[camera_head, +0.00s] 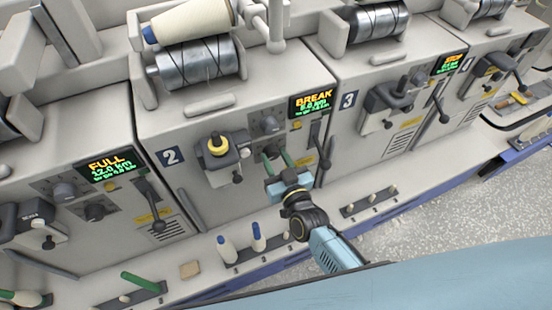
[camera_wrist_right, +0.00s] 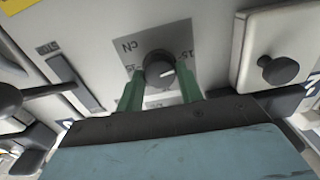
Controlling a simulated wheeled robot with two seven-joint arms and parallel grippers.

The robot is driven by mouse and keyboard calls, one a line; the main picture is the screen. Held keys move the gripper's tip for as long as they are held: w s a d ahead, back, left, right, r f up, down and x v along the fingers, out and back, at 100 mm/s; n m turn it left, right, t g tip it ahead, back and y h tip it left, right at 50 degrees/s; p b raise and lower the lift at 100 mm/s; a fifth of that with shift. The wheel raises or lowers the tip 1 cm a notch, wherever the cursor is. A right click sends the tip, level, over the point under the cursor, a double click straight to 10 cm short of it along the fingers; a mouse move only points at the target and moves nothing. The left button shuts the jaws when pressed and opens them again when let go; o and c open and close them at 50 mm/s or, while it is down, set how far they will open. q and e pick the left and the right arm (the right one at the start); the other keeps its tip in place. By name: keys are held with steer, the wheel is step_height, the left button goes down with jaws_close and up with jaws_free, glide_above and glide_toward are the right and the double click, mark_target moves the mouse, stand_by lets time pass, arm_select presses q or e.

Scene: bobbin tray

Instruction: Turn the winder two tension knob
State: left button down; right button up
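Winder two, with its "2" plate (camera_head: 171,156) and a "BREAK" display (camera_head: 313,101), stands in the middle of the head view. Its panel has an upper dark knob (camera_head: 268,125) and a lower dark knob (camera_head: 271,150). My right gripper (camera_head: 276,159) is in front of the lower one, its green fingers apart. In the right wrist view a round dark knob (camera_wrist_right: 158,70) with a white pointer mark sits between the fingertips (camera_wrist_right: 160,73). The fingers straddle the knob with slim gaps seeming to show; contact is not clear. My left gripper is not in view.
Blue-tipped bobbins (camera_head: 258,237) stand on the ledge below. Winder three (camera_head: 348,100) is to the right.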

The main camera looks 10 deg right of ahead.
steer(key=shift+c, duration=1.4)
steer(key=shift+m, duration=0.3)
steer(key=m, duration=0.6)
steer(key=shift+m, duration=1.6)
steer(key=o, duration=1)
